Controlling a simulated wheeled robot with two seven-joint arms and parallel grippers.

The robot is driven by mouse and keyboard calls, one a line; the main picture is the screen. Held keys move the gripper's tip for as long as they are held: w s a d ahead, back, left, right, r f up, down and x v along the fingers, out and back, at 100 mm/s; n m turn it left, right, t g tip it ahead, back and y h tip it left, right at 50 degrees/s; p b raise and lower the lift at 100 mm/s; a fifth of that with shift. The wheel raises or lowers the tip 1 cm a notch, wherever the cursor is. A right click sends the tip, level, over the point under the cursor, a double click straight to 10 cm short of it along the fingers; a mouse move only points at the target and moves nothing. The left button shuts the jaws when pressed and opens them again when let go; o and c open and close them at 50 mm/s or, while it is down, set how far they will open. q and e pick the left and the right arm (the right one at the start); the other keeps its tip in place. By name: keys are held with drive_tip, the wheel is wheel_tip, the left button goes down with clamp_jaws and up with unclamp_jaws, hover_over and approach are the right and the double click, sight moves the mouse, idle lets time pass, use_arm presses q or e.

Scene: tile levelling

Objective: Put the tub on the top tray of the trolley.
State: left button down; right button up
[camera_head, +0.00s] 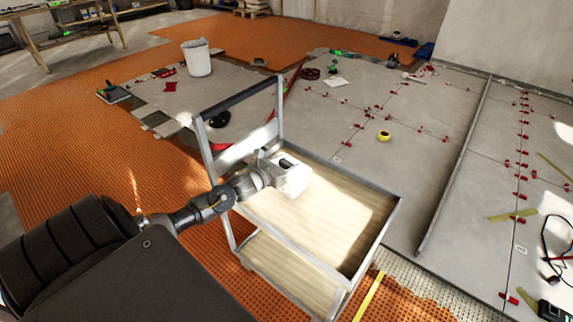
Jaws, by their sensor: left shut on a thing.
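The trolley stands in front of me, with a pale wooden top tray (335,218) in a grey metal rim and a raised handle at its left end. My left gripper (272,168) reaches over the tray's far left part. It is shut on a small white tub (295,181), which is partly hidden by the gripper. The tub is over the tray near the handle end; I cannot tell whether it touches the tray. The rest of the tray is bare. My right gripper is not in view.
The trolley's handle frame (240,95) rises close beside my left gripper. A lower shelf (268,262) shows below. A white bucket (198,60) stands on the tiles behind. A yellow tape roll (384,135) and several red clips lie on the floor tiles.

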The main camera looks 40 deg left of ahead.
use_arm(q)
drive_tip(key=c, duration=0.5)
unclamp_jaws()
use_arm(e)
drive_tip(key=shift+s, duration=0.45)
use_arm(q)
drive_tip(key=shift+s+r, duration=0.1)
drive_tip(key=shift+s, duration=0.15)
drive_tip(key=s+r, duration=0.1)
drive_tip(key=s, duration=1)
drive_tip(key=shift+s+a+r+p, duration=0.2)
drive_tip(key=shift+a+r+p, duration=0.15)
drive_tip(key=shift+a+r, duration=0.05)
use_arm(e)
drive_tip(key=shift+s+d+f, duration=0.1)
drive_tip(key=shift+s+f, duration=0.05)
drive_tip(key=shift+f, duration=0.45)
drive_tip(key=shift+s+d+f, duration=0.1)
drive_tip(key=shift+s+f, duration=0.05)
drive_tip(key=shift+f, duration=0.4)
